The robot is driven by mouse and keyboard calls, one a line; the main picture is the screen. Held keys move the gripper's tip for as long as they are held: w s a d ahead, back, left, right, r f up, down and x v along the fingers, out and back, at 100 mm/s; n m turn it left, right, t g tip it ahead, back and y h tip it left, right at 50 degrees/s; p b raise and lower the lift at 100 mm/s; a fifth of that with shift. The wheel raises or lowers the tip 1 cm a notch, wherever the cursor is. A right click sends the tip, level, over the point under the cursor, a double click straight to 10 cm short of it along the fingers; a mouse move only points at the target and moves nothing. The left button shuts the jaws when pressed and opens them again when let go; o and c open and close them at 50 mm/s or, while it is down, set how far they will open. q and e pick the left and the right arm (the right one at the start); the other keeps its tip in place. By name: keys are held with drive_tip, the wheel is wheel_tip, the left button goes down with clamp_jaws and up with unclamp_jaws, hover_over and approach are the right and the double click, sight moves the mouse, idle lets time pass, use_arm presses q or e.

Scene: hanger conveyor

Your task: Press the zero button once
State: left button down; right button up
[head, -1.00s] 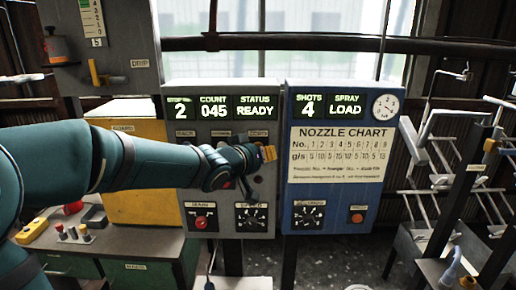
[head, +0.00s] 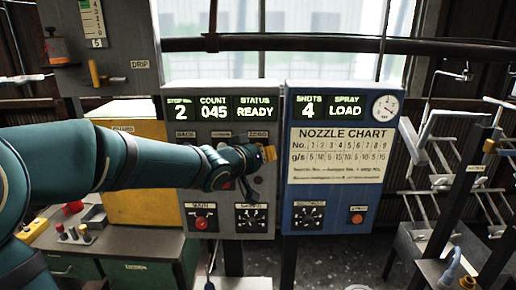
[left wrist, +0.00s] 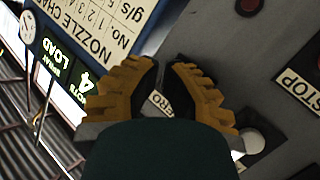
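The grey control panel (head: 233,217) stands in front of me, with the display STOP NO. 2, COUNT 045, STATUS READY. A ZERO label (head: 257,134) sits at its upper right, just above my left gripper (head: 268,154). In the left wrist view the label (left wrist: 159,102) shows partly between the fingers. The zero button itself is hidden behind the gripper. My left gripper (left wrist: 164,63) has its yellow-and-black fingertips together, holding nothing, close to the panel. I cannot tell if they touch it. My right gripper is not in view.
A blue panel (head: 333,193) with SHOTS 4, SPRAY LOAD and a nozzle chart (head: 340,150) adjoins on the right. Lower on the grey panel are a red switch (head: 201,222) and a dial (head: 251,217). In the left wrist view a STOP label (left wrist: 300,89) and a pale button (left wrist: 253,141) show.

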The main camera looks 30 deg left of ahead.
use_arm(q)
drive_tip(key=shift+w+a, duration=0.1)
drive_tip(key=shift+w, duration=0.15)
drive_tip(key=shift+w+a+r+p, duration=0.1)
drive_tip(key=shift+w+a+p, duration=0.2)
drive_tip(key=shift+p, duration=0.2)
idle(0.7)
drive_tip(key=shift+d, duration=0.1)
drive_tip(key=shift+s+d+b, duration=0.35)
drive_tip(key=shift+s+d, duration=0.05)
drive_tip(key=shift+s, duration=0.3)
drive_tip(key=shift+s+d+b, duration=0.35)
drive_tip(key=shift+s+d, duration=0.1)
drive_tip(key=shift+s, duration=0.25)
drive_tip(key=shift+s+d+b, duration=0.4)
drive_tip(key=shift+s, duration=0.3)
drive_tip(key=shift+s+d+b, duration=0.35)
drive_tip(key=shift+s+d, duration=0.1)
drive_tip(key=shift+s, duration=0.25)
